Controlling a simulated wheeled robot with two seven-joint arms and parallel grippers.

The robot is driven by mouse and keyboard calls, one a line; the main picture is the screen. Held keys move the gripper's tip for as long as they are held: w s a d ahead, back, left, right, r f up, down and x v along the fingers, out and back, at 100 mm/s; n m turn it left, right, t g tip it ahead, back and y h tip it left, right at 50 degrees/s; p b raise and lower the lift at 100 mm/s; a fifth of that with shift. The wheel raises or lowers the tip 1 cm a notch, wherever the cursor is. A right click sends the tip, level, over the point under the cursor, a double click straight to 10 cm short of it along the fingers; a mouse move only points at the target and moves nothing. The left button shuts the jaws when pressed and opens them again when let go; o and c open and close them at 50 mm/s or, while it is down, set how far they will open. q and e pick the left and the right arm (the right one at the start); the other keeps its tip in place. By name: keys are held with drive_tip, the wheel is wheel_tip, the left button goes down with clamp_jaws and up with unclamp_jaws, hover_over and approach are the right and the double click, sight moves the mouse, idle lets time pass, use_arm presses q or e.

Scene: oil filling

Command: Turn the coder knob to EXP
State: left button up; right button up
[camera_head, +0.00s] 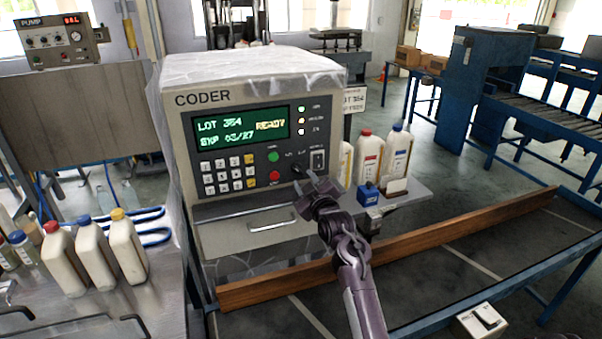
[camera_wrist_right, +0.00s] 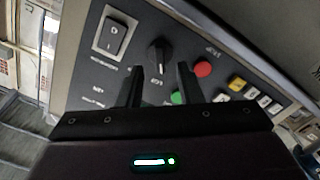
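The coder (camera_head: 250,90) is a beige box under clear wrap. Its green display (camera_head: 240,126) reads LOT 354, EXP 03/27 and READY. The black selector knob (camera_wrist_right: 158,55) is on its dark panel; in the head view the knob (camera_head: 297,169) is partly hidden by my right gripper (camera_head: 312,185). In the right wrist view my right gripper (camera_wrist_right: 160,85) is open, its two fingers apart, with the knob just beyond and between the tips. I see no contact. The small labels around the knob are too blurred to read. My left gripper is not clearly visible.
Beside the knob are a rocker switch (camera_wrist_right: 115,36), a red button (camera_wrist_right: 202,69) and a green button (camera_wrist_right: 179,98). White bottles (camera_head: 397,155) and a blue stamp (camera_head: 368,195) stand right of the coder. Capped bottles (camera_head: 95,255) stand at left. A wooden rail (camera_head: 430,240) runs below.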

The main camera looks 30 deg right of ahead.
sight(299, 172)
drive_tip(key=shift+p+x, duration=0.4)
drive_tip(key=shift+x, duration=1.4)
drive_tip(key=shift+c, duration=0.2)
clamp_jaws()
